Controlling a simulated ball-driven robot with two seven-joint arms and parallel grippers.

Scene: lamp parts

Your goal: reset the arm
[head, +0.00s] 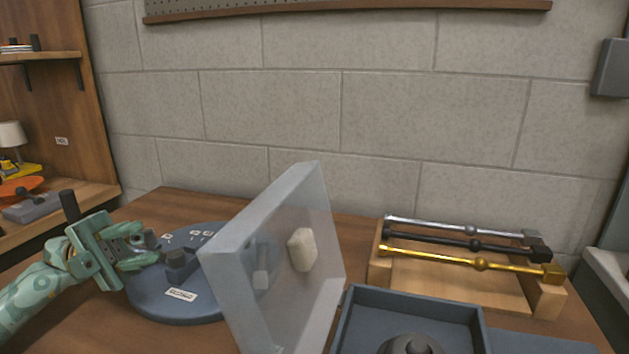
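My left gripper (143,250) comes in from the left. Its fingertips look apart, beside a dark grey block (180,266) on a round blue-grey disc (160,305) with small white labels. I see no clear grip on the block. Three lamp arms lie side by side across a wooden rack at the right: a silver one (455,228), a black one (440,237) and a gold one (450,260). My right gripper is not in view.
A tilted translucent panel (270,300) with a pale knob (302,249) stands mid-table and partly covers the disc. A blue-grey tray (365,295) holding a dark domed part (410,345) is in front of the wooden rack (455,285). Shelves (40,57) stand at left.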

